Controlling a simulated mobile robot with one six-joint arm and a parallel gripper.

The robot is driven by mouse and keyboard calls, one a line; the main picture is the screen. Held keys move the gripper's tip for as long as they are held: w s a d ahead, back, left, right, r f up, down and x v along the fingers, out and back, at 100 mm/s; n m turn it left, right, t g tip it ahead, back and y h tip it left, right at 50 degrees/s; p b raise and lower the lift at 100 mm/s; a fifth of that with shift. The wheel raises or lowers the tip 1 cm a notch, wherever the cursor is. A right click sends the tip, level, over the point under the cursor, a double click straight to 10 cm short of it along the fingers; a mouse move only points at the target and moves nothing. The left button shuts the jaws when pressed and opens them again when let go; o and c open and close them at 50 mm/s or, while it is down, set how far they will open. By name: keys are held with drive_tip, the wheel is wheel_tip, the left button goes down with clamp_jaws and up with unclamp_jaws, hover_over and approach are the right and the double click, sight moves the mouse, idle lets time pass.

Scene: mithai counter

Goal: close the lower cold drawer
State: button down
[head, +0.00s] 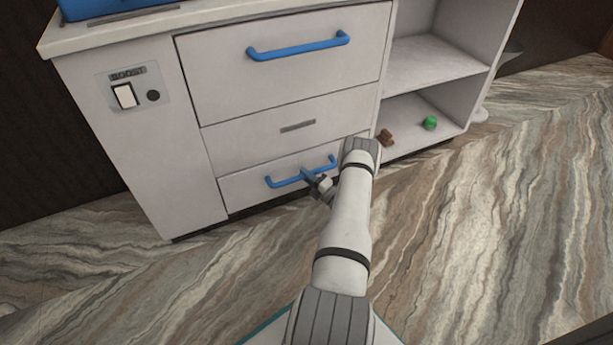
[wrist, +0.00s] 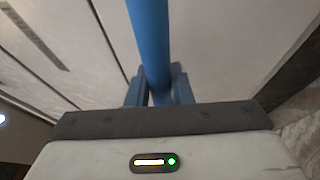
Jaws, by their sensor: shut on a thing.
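The lower drawer (head: 240,190) is at the bottom of the white cabinet, with a blue bar handle (head: 285,182). Its front looks about level with the panel above it; a small gap cannot be ruled out. My gripper (head: 318,180) is shut on this handle near its middle. In the wrist view the blue handle (wrist: 149,40) runs up from between the fingers (wrist: 158,88). The arm hides the right part of the lower drawer front.
A larger upper drawer (head: 290,80) has its own blue handle (head: 298,47). A panel with a grey slot (head: 298,126) lies between. Open shelves at right hold a green item (head: 430,122) and brown pieces (head: 386,137). A switch (head: 125,95) is at left. The marbled floor in front is clear.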

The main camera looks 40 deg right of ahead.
drive_tip(key=c, duration=1.3)
unclamp_jaws()
drive_tip(key=shift+w, duration=0.2)
drive_tip(key=shift+s, duration=0.15)
drive_tip(key=shift+s+d, duration=0.15)
drive_tip(key=shift+s, duration=0.25)
drive_tip(key=p+v, duration=0.2)
drive_tip(key=v, duration=0.4)
drive_tip(key=shift+s+f, duration=0.25)
drive_tip(key=shift+s, duration=0.15)
